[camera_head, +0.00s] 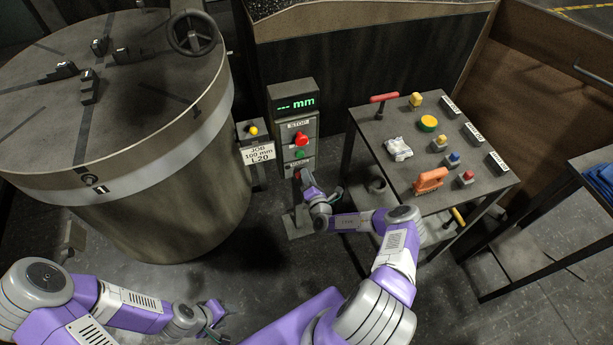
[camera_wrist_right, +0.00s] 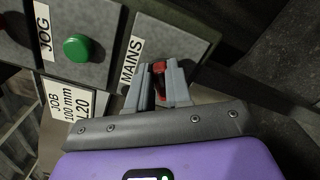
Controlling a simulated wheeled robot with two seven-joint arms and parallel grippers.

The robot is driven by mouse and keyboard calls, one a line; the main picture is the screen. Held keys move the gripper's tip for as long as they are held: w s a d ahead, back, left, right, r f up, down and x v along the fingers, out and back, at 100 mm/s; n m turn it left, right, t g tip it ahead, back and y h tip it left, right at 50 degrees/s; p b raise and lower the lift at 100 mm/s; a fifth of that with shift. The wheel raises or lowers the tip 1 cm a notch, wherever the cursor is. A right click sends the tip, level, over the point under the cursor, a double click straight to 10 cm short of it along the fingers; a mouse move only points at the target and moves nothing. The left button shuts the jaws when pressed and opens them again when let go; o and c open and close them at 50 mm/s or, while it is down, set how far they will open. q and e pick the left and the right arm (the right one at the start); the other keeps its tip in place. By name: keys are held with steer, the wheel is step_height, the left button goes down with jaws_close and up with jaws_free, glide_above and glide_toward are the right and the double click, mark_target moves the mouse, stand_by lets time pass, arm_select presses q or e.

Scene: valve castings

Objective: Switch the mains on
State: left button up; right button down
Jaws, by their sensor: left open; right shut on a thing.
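The control pedestal (camera_head: 316,127) stands left of centre with a lit "--- mm" display. Its MAINS label (camera_wrist_right: 131,60) shows in the right wrist view, beside a small red mains switch handle (camera_wrist_right: 159,67). My right gripper (camera_wrist_right: 160,80) is shut on this red handle, with one grey finger on each side of it. In the head view my right gripper (camera_head: 301,178) is at the lower part of the pedestal, and it hides most of the switch. My left gripper (camera_head: 217,314) is open and empty, low over the floor, away from the pedestal.
Above MAINS are a green JOG button (camera_wrist_right: 78,47) and a red stop button (camera_head: 300,138). A large round machine (camera_head: 175,205) with a handwheel (camera_head: 192,33) stands left. A job card (camera_head: 258,153) hangs between. A table (camera_head: 376,112) with several small parts stands right.

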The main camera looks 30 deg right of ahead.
steer(key=shift+s+d+f+m+b, duration=0.1)
steer(key=shift+f+m+b, duration=0.2)
steer(key=shift+m, duration=1.3)
steer(key=shift+f+m+b, duration=0.15)
steer(key=shift+f+m, duration=0.1)
steer(key=shift+m, duration=1.35)
steer(key=c, duration=1)
jaws_free()
steer(key=shift+c, duration=0.2)
steer(key=p+v, duration=0.2)
steer(key=v, duration=0.5)
steer(key=shift+s, duration=0.25)
